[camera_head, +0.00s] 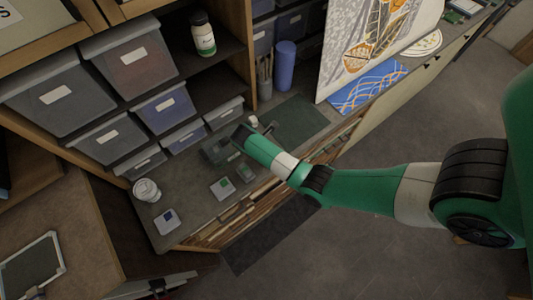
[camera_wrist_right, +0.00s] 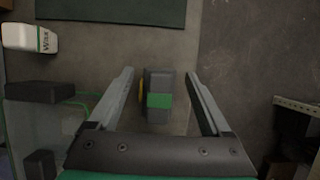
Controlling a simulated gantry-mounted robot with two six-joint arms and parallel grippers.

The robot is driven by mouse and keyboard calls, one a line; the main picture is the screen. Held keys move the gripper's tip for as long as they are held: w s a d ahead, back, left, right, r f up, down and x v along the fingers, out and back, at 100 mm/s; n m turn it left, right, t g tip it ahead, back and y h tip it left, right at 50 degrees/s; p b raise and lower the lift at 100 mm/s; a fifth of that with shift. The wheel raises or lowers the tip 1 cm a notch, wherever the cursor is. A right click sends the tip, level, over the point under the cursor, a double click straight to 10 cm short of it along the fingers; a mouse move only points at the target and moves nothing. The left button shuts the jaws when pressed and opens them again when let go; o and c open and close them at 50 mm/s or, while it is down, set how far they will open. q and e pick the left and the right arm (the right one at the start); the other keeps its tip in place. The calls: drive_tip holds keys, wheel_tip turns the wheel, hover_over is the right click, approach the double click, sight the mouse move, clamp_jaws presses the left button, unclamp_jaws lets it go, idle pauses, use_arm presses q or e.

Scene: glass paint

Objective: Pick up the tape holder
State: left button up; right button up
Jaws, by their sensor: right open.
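The tape holder (camera_wrist_right: 158,84) is a small dark grey block with a green band and a yellow edge on its left side. In the right wrist view it lies between the two fingers of my right gripper (camera_wrist_right: 160,74). The fingers are open, with a gap on each side of it, and nothing is held. In the head view a small dark block with green, seemingly the tape holder (camera_head: 245,173), lies on the workbench below the end of my green right arm. The fingertip height above the bench is hard to tell. My left gripper does not show.
A white wax bottle (camera_wrist_right: 30,38) and a dark box (camera_wrist_right: 40,92) are left of the gripper. A dark green mat (camera_wrist_right: 110,10) lies beyond it. In the head view, a white tub (camera_head: 147,190) and small cards lie on the bench; grey bins (camera_head: 130,60) stand behind.

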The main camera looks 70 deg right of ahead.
drive_tip(key=shift+f, duration=0.15)
drive_tip(key=shift+c, duration=0.3)
clamp_jaws()
